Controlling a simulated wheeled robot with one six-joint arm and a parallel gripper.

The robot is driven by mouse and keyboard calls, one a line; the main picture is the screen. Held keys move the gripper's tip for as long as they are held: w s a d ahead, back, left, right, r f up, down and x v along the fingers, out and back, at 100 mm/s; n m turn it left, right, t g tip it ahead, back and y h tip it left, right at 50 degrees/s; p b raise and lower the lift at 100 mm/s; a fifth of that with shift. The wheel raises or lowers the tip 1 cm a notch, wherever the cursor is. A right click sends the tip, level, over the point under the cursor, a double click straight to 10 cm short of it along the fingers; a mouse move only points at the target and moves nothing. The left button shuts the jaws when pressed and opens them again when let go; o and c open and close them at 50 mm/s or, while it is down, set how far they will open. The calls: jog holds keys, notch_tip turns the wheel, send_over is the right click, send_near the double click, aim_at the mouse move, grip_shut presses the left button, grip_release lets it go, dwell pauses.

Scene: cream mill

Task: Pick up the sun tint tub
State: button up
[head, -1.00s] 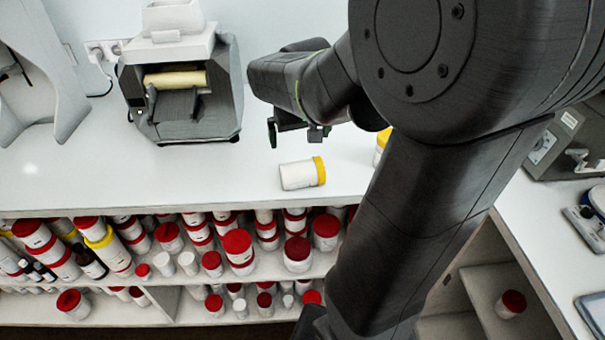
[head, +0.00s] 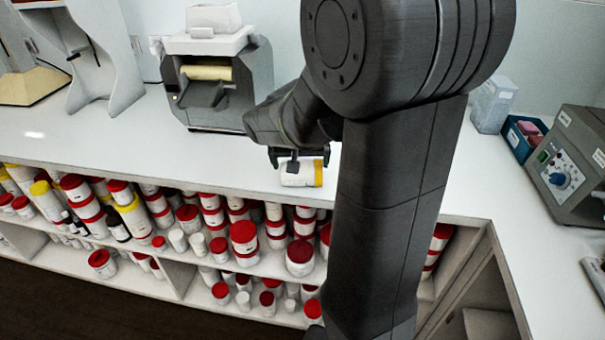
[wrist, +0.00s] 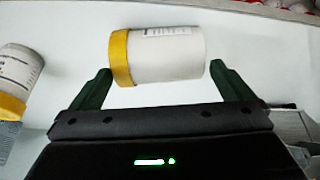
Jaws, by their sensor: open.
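A white tub with a yellow lid (head: 301,175) lies on its side on the white counter, near its front edge. It also shows in the wrist view (wrist: 168,54), lid to the left, with part of a label visible. My gripper (head: 299,156) is open just behind it. In the wrist view my gripper's fingers (wrist: 164,80) stand apart at either end of the tub, which lies partly between and mostly beyond their tips. A second white tub with a yellow lid (wrist: 18,80) lies at the left of the wrist view. I cannot read a tint name on either tub.
A grey mill with a roller (head: 215,75) stands at the back of the counter, left of my gripper. Shelves below the counter hold many red-lidded tubs (head: 243,237). A grey box with a dial (head: 570,165) and a blue bin (head: 524,135) stand at right.

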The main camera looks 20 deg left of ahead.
aim_at(302, 170)
jog(key=shift+w+x, duration=0.2)
jog(key=shift+x, duration=2.7)
jog(key=shift+r, duration=0.1)
jog(key=c, duration=0.7)
